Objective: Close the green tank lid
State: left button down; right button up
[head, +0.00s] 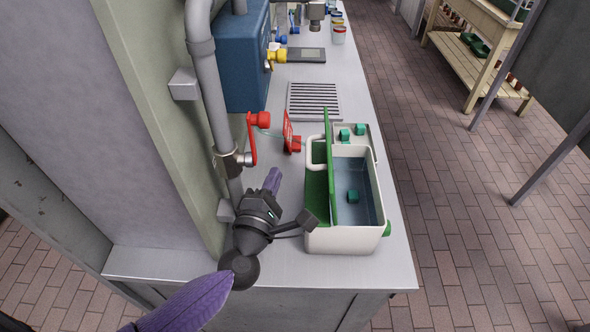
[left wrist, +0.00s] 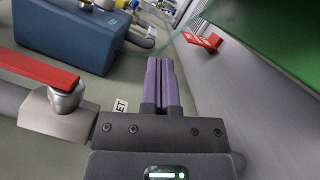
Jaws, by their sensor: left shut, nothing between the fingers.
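The tank (head: 343,238) is a white box with a blue-grey inside, standing on the metal counter. Its green lid (head: 328,170) stands up roughly on edge along the tank's long axis, so the tank is open. A small green cube (head: 353,196) lies inside the tank. My left gripper (head: 274,176) is shut and empty, left of the lid and apart from it, pointing away along the counter. In the left wrist view its purple fingers (left wrist: 161,80) are together, with part of the green lid (left wrist: 285,35) at the upper right. My right gripper is not in view.
A red-handled valve (head: 252,140) on a grey pipe stands close left of my left gripper. A red tag (head: 288,132) is just beyond the gripper. More green cubes (head: 345,134) sit behind the tank. A drain grate (head: 314,100) and a blue box (head: 246,60) are farther back.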

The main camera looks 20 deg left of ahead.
pick_arm(q)
jog(key=d, duration=0.1)
jog(key=w+d+r, duration=0.1)
jog(key=d+p, duration=0.1)
jog(key=shift+w+d+r, duration=0.2)
jog(key=shift+w+d, duration=0.1)
